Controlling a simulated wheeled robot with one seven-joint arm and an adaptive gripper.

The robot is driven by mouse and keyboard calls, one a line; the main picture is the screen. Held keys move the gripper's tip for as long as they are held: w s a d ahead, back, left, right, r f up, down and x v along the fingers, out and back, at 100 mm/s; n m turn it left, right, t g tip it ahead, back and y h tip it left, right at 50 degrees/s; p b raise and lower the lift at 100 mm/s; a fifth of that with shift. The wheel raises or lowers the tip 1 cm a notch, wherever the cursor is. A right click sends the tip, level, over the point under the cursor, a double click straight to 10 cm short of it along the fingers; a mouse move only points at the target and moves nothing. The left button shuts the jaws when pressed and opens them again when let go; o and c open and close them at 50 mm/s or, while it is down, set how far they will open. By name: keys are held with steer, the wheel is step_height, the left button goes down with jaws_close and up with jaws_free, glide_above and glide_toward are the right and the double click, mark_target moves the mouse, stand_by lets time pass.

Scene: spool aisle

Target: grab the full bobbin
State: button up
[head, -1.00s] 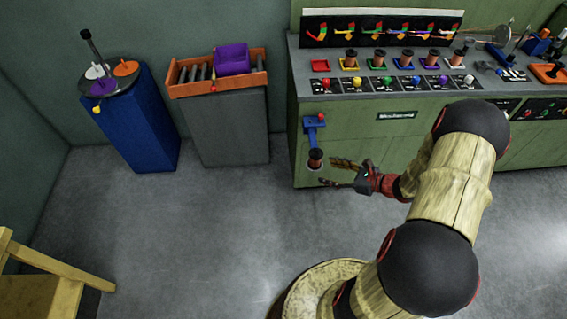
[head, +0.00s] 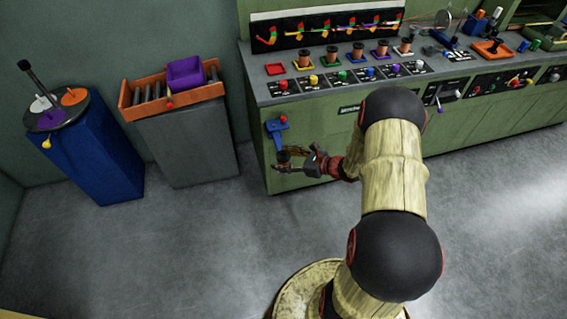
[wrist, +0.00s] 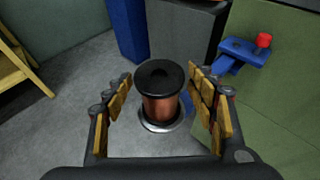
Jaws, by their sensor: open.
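A bobbin full of copper wire (wrist: 161,106) with black flanges stands upright between my fingers in the wrist view, on a silvery round base (wrist: 160,125). My gripper (wrist: 166,92) is open, with a finger on each side of the bobbin and a visible gap on both sides. In the head view my gripper (head: 287,160) reaches in from the right at the bobbin's place by the green cabinet's left front. The bobbin is mostly hidden there by the fingers. A blue bracket with a red knob (head: 277,127) sits on the cabinet just above.
The green cabinet (head: 350,158) carries several copper bobbins on coloured pads, with a red pad (head: 275,69) bare. Left stand a grey pedestal with an orange roller tray (head: 140,110) and a blue pedestal (head: 95,160). The floor (head: 190,240) in front is clear.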

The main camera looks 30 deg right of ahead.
steer(key=c, duration=1.4)
